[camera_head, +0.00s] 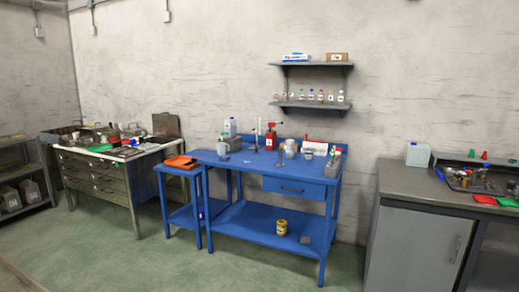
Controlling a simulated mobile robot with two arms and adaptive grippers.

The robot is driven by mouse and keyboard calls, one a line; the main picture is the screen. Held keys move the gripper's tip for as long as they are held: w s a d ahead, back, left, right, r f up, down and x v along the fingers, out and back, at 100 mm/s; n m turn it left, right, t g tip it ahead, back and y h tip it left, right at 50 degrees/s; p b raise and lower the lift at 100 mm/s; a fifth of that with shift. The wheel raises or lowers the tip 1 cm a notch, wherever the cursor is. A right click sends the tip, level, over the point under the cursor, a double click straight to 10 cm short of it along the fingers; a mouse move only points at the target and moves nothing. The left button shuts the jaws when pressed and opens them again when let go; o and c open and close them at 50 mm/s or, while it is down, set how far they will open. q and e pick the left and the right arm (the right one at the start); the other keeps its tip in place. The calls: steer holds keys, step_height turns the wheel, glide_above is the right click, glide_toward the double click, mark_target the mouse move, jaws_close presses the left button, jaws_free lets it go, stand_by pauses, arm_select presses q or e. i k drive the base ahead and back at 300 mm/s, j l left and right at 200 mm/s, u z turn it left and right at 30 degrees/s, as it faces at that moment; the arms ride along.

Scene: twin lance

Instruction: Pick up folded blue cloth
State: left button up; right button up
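I cannot make out a folded blue cloth for certain; the blue workbench (262,222) is the same colour and small things on it are hard to tell apart. A flat orange item (181,162) lies on the small blue side table (176,170) at the bench's left. A flat red item (484,199) and a flat green item (508,202) lie on the right counter; whether they are cloths is unclear. Neither of my grippers shows in this view.
Bottles and jars stand along the workbench, with a yellow jar (281,227) on its lower shelf. A cluttered drawer cabinet (98,176) stands left, a grey cabinet (411,247) right. Wall shelves (312,64) hold boxes and small bottles. The green floor (110,255) in front is clear.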

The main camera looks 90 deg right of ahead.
mark_target(223, 158)
steer(key=l+z, duration=0.25)
steer(key=z, duration=0.25)
steer(key=l+z, duration=0.25)
steer(key=z, duration=0.2)
steer(key=l+z, duration=0.25)
steer(key=z, duration=0.25)
steer(key=i+l+z, duration=0.1)
steer(key=z, duration=0.4)
steer(key=i+l+z, duration=0.4)
steer(key=l, duration=0.15)
steer(key=i+l+z, duration=0.6)
steer(key=i+z, duration=0.2)
steer(key=i, duration=0.25)
steer(key=i+l, duration=0.15)
steer(key=i, duration=0.5)
steer(key=u, duration=1.25)
steer(key=i+j+z, duration=0.3)
steer(key=z, duration=0.15)
steer(key=i+j+z, duration=0.25)
steer(key=j+z, duration=0.25)
steer(key=l, duration=0.1)
